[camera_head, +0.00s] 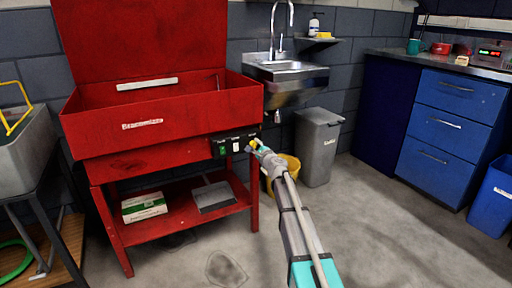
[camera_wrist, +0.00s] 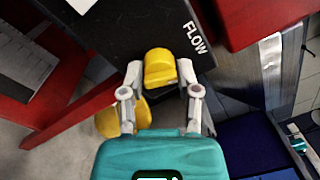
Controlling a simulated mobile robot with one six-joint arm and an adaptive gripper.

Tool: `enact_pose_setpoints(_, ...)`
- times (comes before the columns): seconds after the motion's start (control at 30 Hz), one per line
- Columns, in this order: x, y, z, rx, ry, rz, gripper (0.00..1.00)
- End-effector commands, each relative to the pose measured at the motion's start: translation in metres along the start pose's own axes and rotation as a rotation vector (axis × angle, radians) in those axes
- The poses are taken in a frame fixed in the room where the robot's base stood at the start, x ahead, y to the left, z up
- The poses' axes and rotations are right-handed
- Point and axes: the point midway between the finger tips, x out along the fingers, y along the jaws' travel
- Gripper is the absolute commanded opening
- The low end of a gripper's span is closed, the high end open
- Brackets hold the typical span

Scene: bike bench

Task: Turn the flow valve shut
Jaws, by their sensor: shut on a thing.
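The yellow flow valve knob (camera_wrist: 160,67) sits on a dark panel (camera_wrist: 130,28) marked "FLOW" in the wrist view. My gripper (camera_wrist: 160,75) has one finger on each side of the knob and is shut on it. In the head view, my gripper (camera_head: 256,146) reaches the right end of the control panel (camera_head: 222,146) on the front of the red parts washer (camera_head: 160,130). The knob is small there and partly hidden by my gripper.
A yellow bucket (camera_head: 291,166) and a grey bin (camera_head: 318,150) stand right of the washer. A steel sink (camera_head: 285,75) is behind. A box (camera_head: 144,207) lies on the washer's lower shelf. The floor (camera_head: 390,235) at right is clear.

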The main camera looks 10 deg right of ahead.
Motion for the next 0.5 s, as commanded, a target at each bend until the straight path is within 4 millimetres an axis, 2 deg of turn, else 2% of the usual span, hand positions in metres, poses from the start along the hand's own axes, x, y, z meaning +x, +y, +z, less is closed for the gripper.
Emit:
enact_pose_setpoints(0.3, 0.0008, 0.0010, 0.0008, -0.260, -0.017, 0.004, 0.00)
enact_pose_setpoints(0.5, 0.0008, 0.0011, 0.0008, -0.360, -0.023, 0.005, 0.00)
